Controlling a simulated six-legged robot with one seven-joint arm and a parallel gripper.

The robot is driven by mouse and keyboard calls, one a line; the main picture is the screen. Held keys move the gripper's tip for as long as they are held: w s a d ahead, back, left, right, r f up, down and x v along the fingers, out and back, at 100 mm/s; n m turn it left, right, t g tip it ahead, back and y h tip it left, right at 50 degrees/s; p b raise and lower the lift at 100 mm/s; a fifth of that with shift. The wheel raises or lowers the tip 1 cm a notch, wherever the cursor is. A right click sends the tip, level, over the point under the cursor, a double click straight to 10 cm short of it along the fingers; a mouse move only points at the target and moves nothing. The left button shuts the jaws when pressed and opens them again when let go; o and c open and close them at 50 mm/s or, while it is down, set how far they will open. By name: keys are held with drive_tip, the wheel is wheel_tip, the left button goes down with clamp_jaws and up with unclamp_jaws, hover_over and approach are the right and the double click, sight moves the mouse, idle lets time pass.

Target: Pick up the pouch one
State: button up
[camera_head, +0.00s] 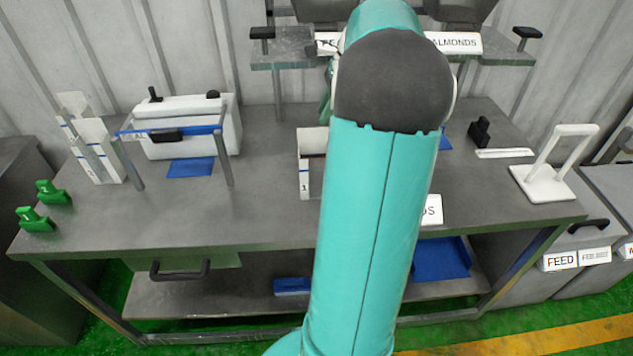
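My teal arm with its dark joint fills the middle of the view and hides much of the table. My gripper is hidden behind it, so its fingers do not show. A white upright object marked 1 (305,178), which may be pouch one, stands on the grey table (260,205) just left of my arm. My arm cuts off its right side. More white upright pieces with blue marks (97,150) stand at the table's left. I cannot tell which of these are pouches.
A white sealer-like machine (190,125) with a blue bar stands left of centre. Two green numbered pieces (38,219) lie at the left edge. A white stand (545,183) is at the right. A raised shelf (280,62) bears dark containers behind.

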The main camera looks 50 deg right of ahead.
sight(312, 136)
drive_tip(key=x, duration=0.8)
drive_tip(key=shift+w+a+f, duration=0.1)
drive_tip(key=shift+f, duration=0.3)
clamp_jaws()
idle(1.0)
